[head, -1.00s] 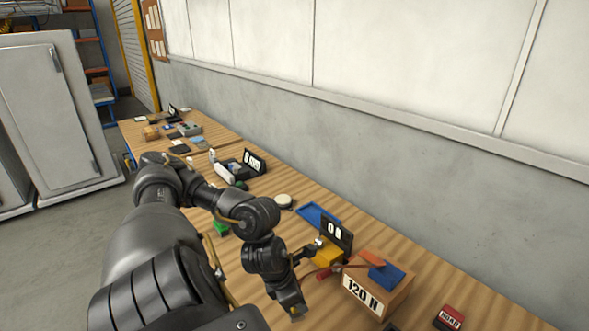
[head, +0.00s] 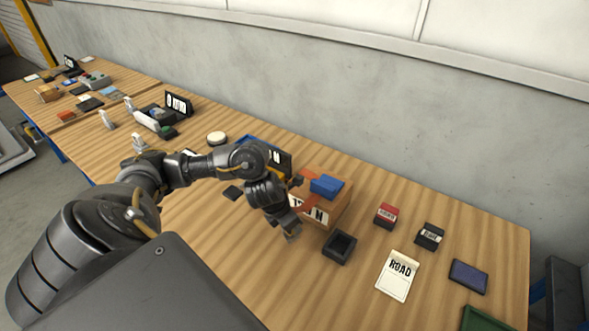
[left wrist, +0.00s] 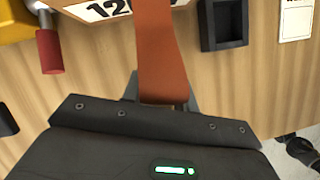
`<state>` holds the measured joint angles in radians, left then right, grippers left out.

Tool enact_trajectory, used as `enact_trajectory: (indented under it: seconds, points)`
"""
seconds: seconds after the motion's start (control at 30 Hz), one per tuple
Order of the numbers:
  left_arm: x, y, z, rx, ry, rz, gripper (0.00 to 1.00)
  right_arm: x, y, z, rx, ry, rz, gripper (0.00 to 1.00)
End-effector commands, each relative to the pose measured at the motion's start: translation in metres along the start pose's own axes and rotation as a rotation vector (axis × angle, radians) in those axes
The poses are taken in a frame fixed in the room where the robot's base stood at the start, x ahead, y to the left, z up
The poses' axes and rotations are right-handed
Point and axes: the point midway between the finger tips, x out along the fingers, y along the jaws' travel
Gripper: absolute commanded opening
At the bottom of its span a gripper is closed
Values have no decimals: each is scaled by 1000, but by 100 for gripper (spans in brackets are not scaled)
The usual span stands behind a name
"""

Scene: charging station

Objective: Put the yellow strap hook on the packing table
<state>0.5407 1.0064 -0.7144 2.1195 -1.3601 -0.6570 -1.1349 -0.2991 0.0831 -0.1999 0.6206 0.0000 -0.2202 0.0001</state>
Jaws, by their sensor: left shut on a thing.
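A yellow piece (left wrist: 14,22) with a grey rod and red grip (left wrist: 49,52) shows at the left wrist view's upper left corner; I cannot tell whether it is the strap hook. In the head view my arm hides that spot. My left gripper (head: 291,234) is over the wooden table (head: 460,218), in front of the "120 N" box (head: 340,208). It is shut on an orange-brown strap (left wrist: 163,55), which runs up toward the box; it also shows in the head view (head: 309,203). My right gripper is out of view.
A blue block (head: 326,186) lies on the box. Right of my gripper are a black open tray (head: 340,247), a red block (head: 386,215), a black block (head: 429,236) and a "ROAD" card (head: 398,275). The table's front middle is clear.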

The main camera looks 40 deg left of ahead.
Motion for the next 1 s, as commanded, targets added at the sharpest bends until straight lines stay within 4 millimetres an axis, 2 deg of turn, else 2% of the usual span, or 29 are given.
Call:
enact_trajectory:
  seconds: [0.23, 0.3, 0.5, 0.87, 0.9, 1.0]
  points:
    - [8, 0, 2, 1, 1, 0, 4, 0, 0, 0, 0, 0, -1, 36]
    - [16, -1, 4, -3, 2, -1, 4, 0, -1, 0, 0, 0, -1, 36]
    - [39, -1, -8, -2, 4, 0, 4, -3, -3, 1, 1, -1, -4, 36]
    - [44, 0, -9, 0, 0, 2, 4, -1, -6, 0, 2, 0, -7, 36]
    - [44, 0, -9, 1, 1, 2, 30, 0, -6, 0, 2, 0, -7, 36]
    - [43, 0, -9, 1, 1, 2, 43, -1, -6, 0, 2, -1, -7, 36]
